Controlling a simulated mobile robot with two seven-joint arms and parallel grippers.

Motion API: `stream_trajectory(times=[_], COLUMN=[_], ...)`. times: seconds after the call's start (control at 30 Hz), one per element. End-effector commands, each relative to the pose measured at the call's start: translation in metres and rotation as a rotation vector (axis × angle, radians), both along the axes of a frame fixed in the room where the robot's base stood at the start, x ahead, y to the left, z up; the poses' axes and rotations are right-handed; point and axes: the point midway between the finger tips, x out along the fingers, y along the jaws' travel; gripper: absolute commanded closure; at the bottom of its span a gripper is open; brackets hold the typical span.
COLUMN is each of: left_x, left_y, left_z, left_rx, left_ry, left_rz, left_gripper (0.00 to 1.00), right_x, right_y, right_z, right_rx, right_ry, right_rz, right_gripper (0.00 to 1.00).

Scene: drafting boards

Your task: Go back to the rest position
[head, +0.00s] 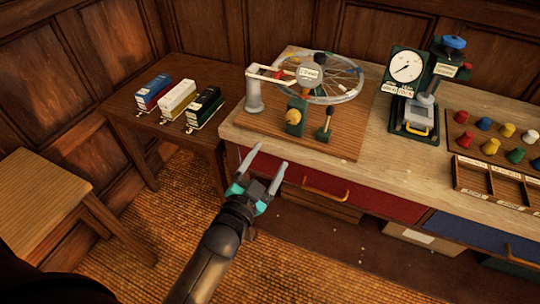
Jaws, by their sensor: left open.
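My left gripper (267,161) is open and empty. Its two pale fingers point up and away, in front of the workbench (375,165) near its left front corner. The left arm comes in from the bottom of the head view. My right gripper does not show in this view.
A wheel apparatus on a wooden board (345,145) stands near the bench's left end. A dial press (412,95) and coloured pegs (490,146) are further right. A small side table (165,125) holds several small boxes. A stool (40,200) stands at left. Red drawer (340,190) is shut.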

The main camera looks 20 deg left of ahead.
Motion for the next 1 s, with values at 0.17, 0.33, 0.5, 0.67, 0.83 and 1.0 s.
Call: stream_trajectory(times=[0.17,0.33,0.5,0.67,0.83,1.0], left_x=[0.0,-0.003,-0.028,-0.082,-0.164,-0.265], left_y=[0.0,-0.003,-0.011,-0.016,-0.016,-0.006], left_z=[0.0,-0.029,-0.132,-0.244,-0.346,-0.422], left_rx=[0.0,-0.018,-0.085,-0.152,-0.202,-0.227], left_ry=[0.0,0.062,0.294,0.573,0.869,1.157], left_rz=[0.0,-0.004,-0.008,0.01,0.055,0.129], left_gripper=[0.19,0.19,0.19,0.19,0.19,0.19], right_x=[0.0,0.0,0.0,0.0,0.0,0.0], right_y=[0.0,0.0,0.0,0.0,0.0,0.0], right_z=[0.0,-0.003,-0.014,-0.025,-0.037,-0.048], right_rx=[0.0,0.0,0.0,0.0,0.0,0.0], right_ry=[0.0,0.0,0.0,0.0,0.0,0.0], right_rz=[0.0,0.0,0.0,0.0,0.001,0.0], right_gripper=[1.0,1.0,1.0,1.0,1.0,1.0])
